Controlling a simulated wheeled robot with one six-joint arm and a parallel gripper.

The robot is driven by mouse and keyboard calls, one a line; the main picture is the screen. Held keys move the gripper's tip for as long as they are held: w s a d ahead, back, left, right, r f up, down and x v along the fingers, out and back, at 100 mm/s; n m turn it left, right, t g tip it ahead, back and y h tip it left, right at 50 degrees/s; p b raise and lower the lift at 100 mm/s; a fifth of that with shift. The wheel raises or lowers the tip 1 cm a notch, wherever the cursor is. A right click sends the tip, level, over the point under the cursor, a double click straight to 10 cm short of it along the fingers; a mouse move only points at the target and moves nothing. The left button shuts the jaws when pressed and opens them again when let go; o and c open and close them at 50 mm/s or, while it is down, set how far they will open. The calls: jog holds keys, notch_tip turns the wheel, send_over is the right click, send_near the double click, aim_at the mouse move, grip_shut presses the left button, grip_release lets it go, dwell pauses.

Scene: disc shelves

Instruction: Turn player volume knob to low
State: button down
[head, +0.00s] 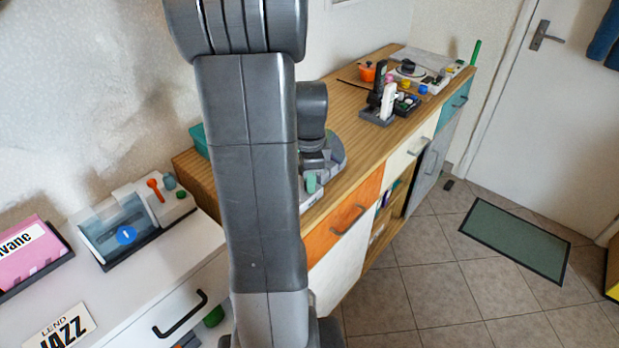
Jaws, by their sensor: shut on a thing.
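My gripper (312,172) points down at the device and is partly hidden by my own forearm. It is shut at a small pale green part, which I take for the volume knob (311,184). The exact contact and the knob's setting cannot be made out.
A white cabinet at the left carries a clear-lidded box (118,232) with an orange lever and a pink sleeve (30,255). Farther along the wooden counter (350,97) stand a black-and-white device (385,100), an orange pot (367,72) and a black disc unit (410,69). The tiled floor at right is mostly clear.

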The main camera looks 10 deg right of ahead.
jog(key=n, duration=0.3)
jog(key=shift+n+p, duration=0.3)
jog(key=shift+n, duration=0.1)
jog(key=n, duration=0.4)
jog(key=shift+n+p, duration=0.3)
jog(key=n, duration=0.4)
jog(key=shift+w+n, duration=0.1)
jog(key=shift+n, duration=0.2)
jog(key=n, duration=0.3)
jog(key=shift+r+n+p, duration=0.1)
jog(key=shift+n+p, duration=0.2)
jog(key=n, duration=0.3)
jog(key=shift+n, duration=0.3)
jog(key=n, duration=0.4)
jog(key=shift+a, duration=0.1)
jog(key=n, duration=0.5)
jog(key=shift+p, duration=0.3)
jog(key=shift+n, duration=1.9)
